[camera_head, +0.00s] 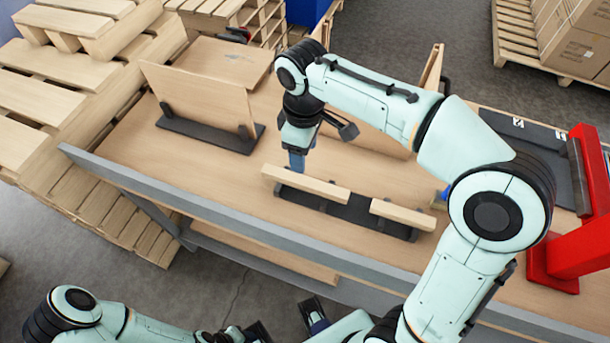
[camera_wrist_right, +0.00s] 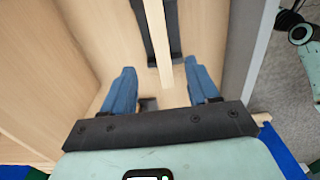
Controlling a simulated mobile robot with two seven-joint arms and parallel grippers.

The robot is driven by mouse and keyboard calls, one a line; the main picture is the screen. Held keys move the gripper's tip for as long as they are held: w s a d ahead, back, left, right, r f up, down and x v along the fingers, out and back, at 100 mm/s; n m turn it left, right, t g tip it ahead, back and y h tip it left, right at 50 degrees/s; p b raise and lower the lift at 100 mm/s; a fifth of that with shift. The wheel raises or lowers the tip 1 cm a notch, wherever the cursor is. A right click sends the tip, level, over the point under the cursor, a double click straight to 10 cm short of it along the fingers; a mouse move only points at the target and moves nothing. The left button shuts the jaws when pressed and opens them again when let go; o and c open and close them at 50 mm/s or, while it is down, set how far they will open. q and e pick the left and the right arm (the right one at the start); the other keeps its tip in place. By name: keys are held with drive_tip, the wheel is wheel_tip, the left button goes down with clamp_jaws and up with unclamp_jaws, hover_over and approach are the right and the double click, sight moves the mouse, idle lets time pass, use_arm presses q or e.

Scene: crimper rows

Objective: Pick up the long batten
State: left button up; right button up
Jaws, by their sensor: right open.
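The long batten (camera_head: 305,184) is a pale wooden bar lying in the left part of a black rack (camera_head: 345,208) on the workbench. A shorter batten (camera_head: 402,213) lies in line with it at the rack's right end. My right gripper (camera_head: 297,162) points down at the long batten's left part, partly hidden by its own wrist. In the right wrist view its blue fingers (camera_wrist_right: 162,88) are apart. The batten's end (camera_wrist_right: 163,70) shows between them, with a gap on both sides.
A wooden panel stands upright in a black base (camera_head: 210,135) at the bench's left. A red frame (camera_head: 575,210) and a dark tray (camera_head: 545,150) are at the right. Pallets (camera_head: 90,60) stand behind left. The bench's grey front edge (camera_head: 250,225) is near the rack.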

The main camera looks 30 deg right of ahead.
hover_over(305, 181)
wheel_tip(305, 181, down, 5)
drive_tip(key=shift+a+r+b, duration=0.1)
drive_tip(key=shift+a+b, duration=0.05)
drive_tip(key=shift+b, duration=0.2)
drive_tip(key=shift+f+b, duration=0.45)
drive_tip(key=shift+f, duration=2.6)
clamp_jaws()
